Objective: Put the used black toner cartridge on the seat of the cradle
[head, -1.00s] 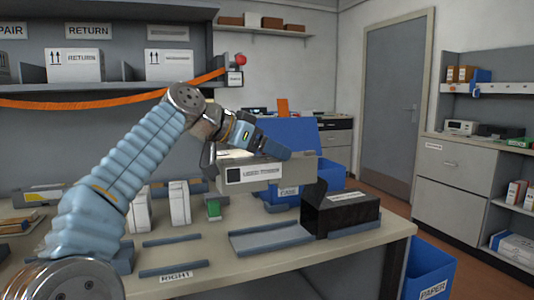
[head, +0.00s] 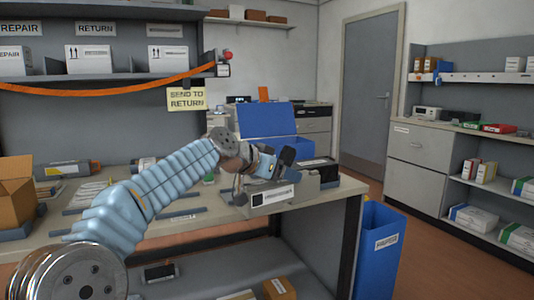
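The cradle cannot be made out clearly; the cartridge and gripper cover that part of the table. My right gripper is not in view.
A dark-topped box (head: 318,163) stands just behind the cartridge at right. A blue bin (head: 265,120) is farther back. A blue paper bin (head: 374,255) stands right of the table. An open cardboard box (head: 14,190) is at far left.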

